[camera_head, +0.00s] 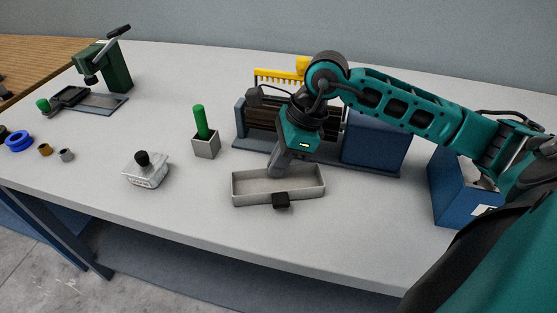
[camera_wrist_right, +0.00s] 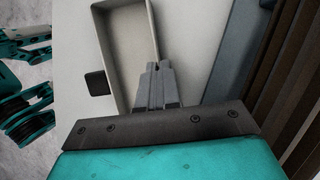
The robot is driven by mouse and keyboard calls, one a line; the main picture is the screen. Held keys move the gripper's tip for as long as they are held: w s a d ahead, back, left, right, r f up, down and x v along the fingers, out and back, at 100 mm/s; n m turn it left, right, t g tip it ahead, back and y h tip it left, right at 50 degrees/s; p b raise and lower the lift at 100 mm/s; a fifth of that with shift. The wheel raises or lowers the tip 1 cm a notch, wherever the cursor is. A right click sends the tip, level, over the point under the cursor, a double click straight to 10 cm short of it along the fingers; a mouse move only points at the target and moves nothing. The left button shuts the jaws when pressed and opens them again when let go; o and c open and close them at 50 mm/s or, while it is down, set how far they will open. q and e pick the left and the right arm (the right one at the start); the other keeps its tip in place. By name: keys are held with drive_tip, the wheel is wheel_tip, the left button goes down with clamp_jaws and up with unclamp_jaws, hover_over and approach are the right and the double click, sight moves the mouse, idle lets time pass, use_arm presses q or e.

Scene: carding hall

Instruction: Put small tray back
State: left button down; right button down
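The small tray (camera_head: 243,197) is a shallow pale grey rectangular tray with a black knob on its front side. It is at the front middle of the bench, in front of the dark slatted machine (camera_head: 262,120). It also shows at the top of the right wrist view (camera_wrist_right: 108,45). My right gripper (camera_head: 275,170) reaches down to the tray's back wall. In the right wrist view my right gripper's fingers (camera_wrist_right: 157,68) are close together with the wall's edge between them. Whether the tray is lifted off the bench is hard to tell. My left gripper is not in view.
A grey block with a green handle (camera_head: 200,122) and a pale block with a black knob (camera_head: 147,170) stand left of the tray. A green press (camera_head: 116,68) and small rings are far left. Blue boxes stand right. The bench front is clear.

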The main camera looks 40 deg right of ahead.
drive_tip(key=c, duration=1.8)
unclamp_jaws()
drive_tip(key=shift+f, duration=0.15)
drive_tip(key=o, duration=0.4)
drive_tip(key=shift+o, duration=0.2)
drive_tip(key=v, duration=1.2)
drive_tip(key=shift+r, duration=0.2)
drive_tip(key=shift+s+f, duration=0.1)
